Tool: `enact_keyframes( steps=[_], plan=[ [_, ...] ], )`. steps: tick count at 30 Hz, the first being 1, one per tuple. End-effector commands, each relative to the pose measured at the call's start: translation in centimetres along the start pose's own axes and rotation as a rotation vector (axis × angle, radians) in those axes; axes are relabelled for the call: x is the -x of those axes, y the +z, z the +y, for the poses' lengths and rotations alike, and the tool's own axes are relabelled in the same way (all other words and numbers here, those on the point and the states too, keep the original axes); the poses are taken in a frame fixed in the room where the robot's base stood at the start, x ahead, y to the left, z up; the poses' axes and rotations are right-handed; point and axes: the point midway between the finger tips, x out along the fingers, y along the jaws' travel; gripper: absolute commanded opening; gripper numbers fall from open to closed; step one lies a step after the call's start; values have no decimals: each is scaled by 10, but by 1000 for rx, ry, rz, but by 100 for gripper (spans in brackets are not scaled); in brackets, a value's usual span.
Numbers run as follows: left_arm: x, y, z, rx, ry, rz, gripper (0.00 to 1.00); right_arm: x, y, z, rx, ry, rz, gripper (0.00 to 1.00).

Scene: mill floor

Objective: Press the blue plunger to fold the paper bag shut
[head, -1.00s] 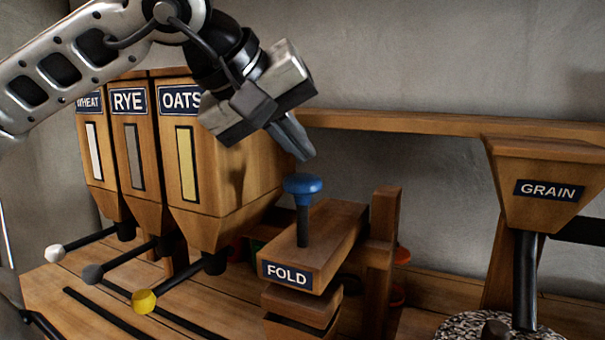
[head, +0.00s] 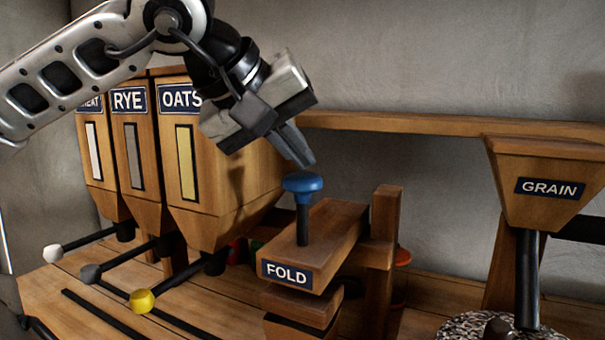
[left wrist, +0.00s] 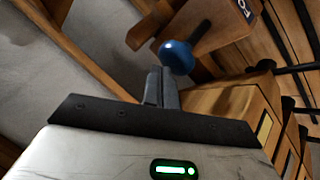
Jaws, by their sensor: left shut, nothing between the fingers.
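The blue plunger (head: 303,183) is a round blue knob on a black stem. It stands raised above the wooden block labelled FOLD (head: 318,240). My left gripper (head: 304,160) is shut and empty, its fingertips pointing down just above the knob. In the head view I cannot tell whether the tips touch it. In the left wrist view the blue knob (left wrist: 177,57) shows just beyond the shut fingertips (left wrist: 162,72). No paper bag can be made out; the area under the FOLD block is partly cut off by the lower edge. My right gripper is not in view.
Wooden bins labelled WHEAT, RYE (head: 133,150) and OATS (head: 215,160) stand left of the plunger, with levers in front, one with a yellow knob (head: 142,301). A wooden post (head: 384,245) stands right of the FOLD block. A GRAIN hopper (head: 548,185) is at the right.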

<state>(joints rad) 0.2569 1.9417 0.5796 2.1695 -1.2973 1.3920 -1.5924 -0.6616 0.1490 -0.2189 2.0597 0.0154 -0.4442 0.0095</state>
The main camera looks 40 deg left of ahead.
Motion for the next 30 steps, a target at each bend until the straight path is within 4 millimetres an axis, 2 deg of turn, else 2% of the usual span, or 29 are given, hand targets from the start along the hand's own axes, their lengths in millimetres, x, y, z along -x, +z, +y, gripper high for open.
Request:
enact_keyframes(
  steps=[30],
  plan=[
    [-10, 7, -7, 0, 0, -1, 0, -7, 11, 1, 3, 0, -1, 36]
  ],
)
